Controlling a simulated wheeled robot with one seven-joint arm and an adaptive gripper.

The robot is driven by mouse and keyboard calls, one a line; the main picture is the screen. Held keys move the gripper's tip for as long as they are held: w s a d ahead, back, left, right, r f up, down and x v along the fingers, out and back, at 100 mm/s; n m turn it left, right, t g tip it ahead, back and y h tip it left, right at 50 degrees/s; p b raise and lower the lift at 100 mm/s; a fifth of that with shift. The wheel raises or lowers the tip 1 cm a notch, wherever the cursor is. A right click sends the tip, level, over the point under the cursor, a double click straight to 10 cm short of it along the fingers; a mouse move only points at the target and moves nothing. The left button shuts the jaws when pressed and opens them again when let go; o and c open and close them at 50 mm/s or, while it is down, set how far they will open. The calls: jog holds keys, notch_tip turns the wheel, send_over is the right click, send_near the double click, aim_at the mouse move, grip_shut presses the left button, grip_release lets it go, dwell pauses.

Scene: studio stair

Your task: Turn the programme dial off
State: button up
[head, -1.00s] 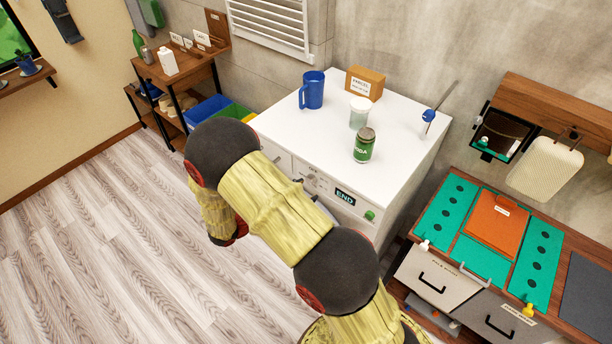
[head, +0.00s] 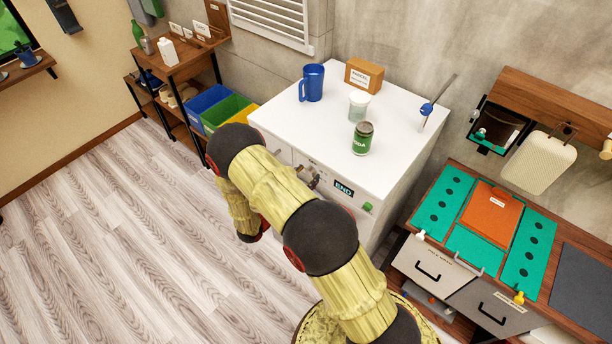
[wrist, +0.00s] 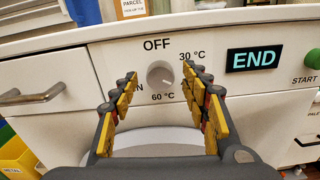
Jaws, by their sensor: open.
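The programme dial (wrist: 160,75) is a round pale knob on the white washing machine's front panel (wrist: 205,38). Labels OFF, 30 °C and 60 °C stand around it, and another label at its left is partly hidden. I cannot make out where the dial points. My gripper (wrist: 160,82) is open in the wrist view, with a yellow-padded finger on each side of the dial and nothing held. I cannot tell whether the fingers touch the dial. In the head view my gripper (head: 314,180) is small, at the machine's front, and the dial is hard to make out there.
An END display (wrist: 254,58) and a green START button (wrist: 313,58) are right of the dial. A drawer handle (wrist: 32,96) juts out at left.

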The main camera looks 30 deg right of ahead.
jog(key=shift+w+d, duration=0.1)
jog(key=shift+d, duration=0.15)
jog(key=shift+c, duration=0.6)
jog(key=c, duration=1)
